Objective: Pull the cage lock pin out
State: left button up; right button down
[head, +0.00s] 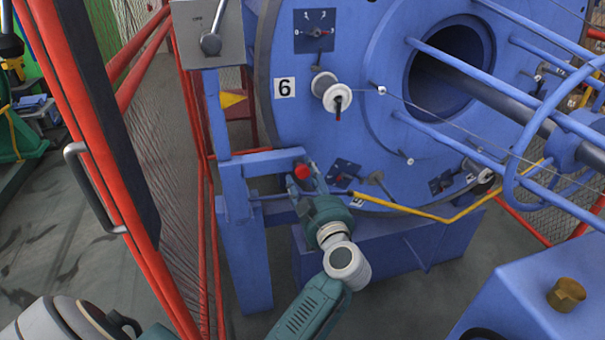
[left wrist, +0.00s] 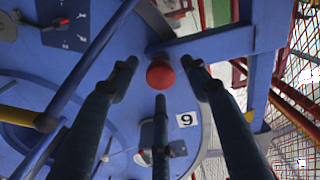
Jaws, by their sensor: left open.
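The cage lock pin shows as a round red knob (head: 302,171) at the end of a blue bracket beside the big blue cage disc, in the middle of the head view. In the left wrist view the red knob (left wrist: 160,74) sits between the fingertips. My left gripper (head: 308,180) reaches up to the knob from below. The pin's shaft is hidden behind the knob. My right gripper is not in view.
A yellow bar (head: 420,212) runs right of the gripper. A red-framed mesh guard (head: 165,170) stands left. A blue box with a brass knob (head: 566,295) is at lower right.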

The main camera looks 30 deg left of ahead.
aim_at(304, 175)
pick_arm(q)
jog(key=shift+x, duration=1.5)
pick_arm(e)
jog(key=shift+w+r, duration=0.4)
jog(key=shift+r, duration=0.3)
pick_arm(q)
jog(key=shift+c, duration=0.5)
